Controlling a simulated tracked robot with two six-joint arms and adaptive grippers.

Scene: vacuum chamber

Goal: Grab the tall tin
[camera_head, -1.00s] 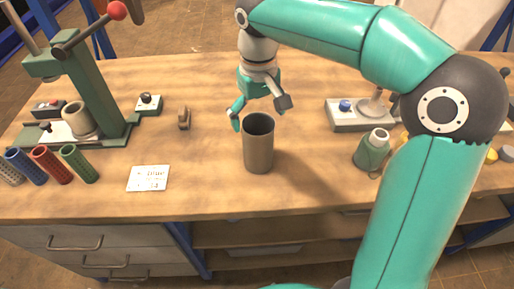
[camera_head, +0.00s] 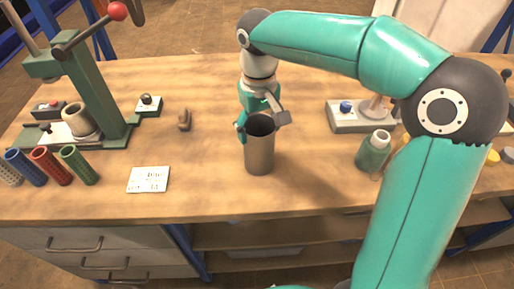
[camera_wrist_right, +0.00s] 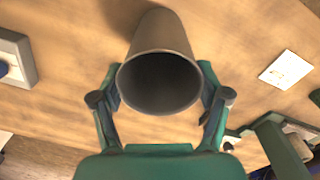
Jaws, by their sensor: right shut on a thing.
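The tall tin (camera_head: 260,155) is a grey, open-topped metal cylinder standing upright on the wooden workbench, near the middle of the head view. My right gripper (camera_head: 263,122) is at its upper part from the far side, one finger on each side. In the right wrist view the tin (camera_wrist_right: 162,40) sits between the fingers of the gripper (camera_wrist_right: 160,88), which are shut on it near the rim. The inside of the tin is dark, and its contents cannot be seen. My left gripper is not in view.
A green lever press (camera_head: 90,90) stands at the left, with several coloured tubes (camera_head: 50,165) in front. A white card (camera_head: 148,179) lies left of the tin. A green bottle (camera_head: 373,152) and a grey device (camera_head: 345,115) are to the right. The bench around the tin is clear.

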